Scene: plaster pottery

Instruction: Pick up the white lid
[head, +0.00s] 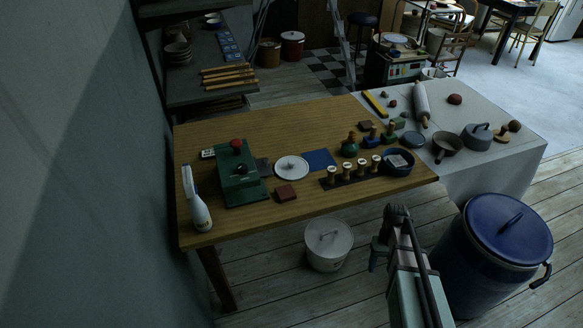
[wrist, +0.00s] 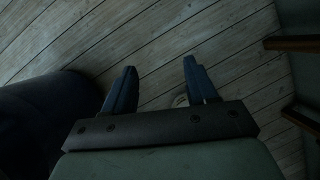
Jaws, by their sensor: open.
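A round white lid (head: 292,167) with a small dark knob lies flat on the wooden table (head: 235,130), in the head view. A second pale lid (head: 328,233) with a handle sits on the white bucket (head: 328,262) on the floor by the table's front. My gripper (wrist: 160,66) is open and empty above the floorboards in the wrist view. In the head view my arm is in front of the table, right of the white bucket, well apart from the lid on the table. A small pale round thing (wrist: 180,100) shows partly behind my gripper; I cannot tell what it is.
A green box (head: 239,185), a spray bottle (head: 199,208), a blue mat (head: 320,159), a dark red block (head: 285,193) and a row of stamps (head: 348,178) surround the table's lid. A large blue-lidded bin (head: 490,262) stands right of my arm.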

